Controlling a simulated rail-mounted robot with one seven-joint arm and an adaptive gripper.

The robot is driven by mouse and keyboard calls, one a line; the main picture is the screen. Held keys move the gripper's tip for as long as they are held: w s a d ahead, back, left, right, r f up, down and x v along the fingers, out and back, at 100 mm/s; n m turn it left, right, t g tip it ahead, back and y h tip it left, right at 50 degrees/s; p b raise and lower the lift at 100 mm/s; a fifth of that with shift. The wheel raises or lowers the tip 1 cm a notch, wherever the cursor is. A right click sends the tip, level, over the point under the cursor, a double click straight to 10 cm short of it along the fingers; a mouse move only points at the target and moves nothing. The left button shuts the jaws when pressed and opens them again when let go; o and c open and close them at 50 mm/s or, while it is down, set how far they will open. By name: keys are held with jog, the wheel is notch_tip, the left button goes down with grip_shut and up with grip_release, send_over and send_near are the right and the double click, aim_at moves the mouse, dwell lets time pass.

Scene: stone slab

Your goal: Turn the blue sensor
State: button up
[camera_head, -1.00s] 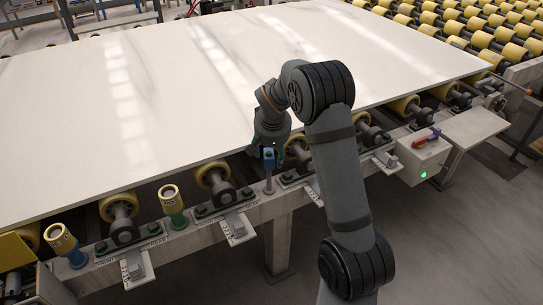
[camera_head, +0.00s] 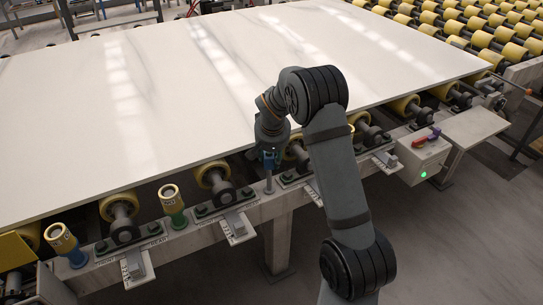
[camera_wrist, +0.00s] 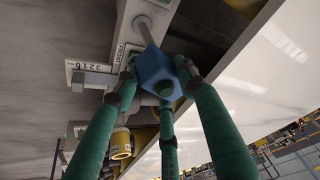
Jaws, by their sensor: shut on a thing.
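The blue sensor (camera_wrist: 155,72) is a blue block on a grey post; in the wrist view the post rises from the frame rail. My gripper (camera_wrist: 160,80) has green fingers that close around the blue block from several sides. In the head view my gripper (camera_head: 270,155) is at the slab's front edge, over the post. The blue sensor (camera_head: 269,161) shows there only in part, with the fingers covering much of it.
A large pale stone slab (camera_head: 200,80) lies on yellow rollers just behind my gripper. Two yellow-topped posts, one on a green base (camera_head: 173,205) and one on a blue base (camera_head: 67,245), stand to the left. A control box (camera_head: 422,158) with a green light is to the right.

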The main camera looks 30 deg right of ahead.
jog(key=c, duration=0.5)
jog(key=shift+r, duration=0.1)
jog(key=shift+n+y+p, duration=0.4)
jog(key=shift+n+p, duration=0.5)
jog(key=shift+n, duration=0.3)
jog(key=shift+w+d+f+n+t+y+b, duration=0.1)
jog(key=shift+n+t+y+b, duration=0.1)
jog(key=shift+n, duration=0.3)
jog(key=shift+w+f+n+t+y+b, duration=0.1)
jog(key=shift+n+y+b, duration=0.1)
jog(key=shift+n, duration=0.3)
jog(key=shift+r+n, duration=0.1)
jog(key=shift+n, duration=0.3)
jog(key=o, duration=1.1)
jog(key=shift+o, duration=0.2)
jog(key=shift+r, duration=0.15)
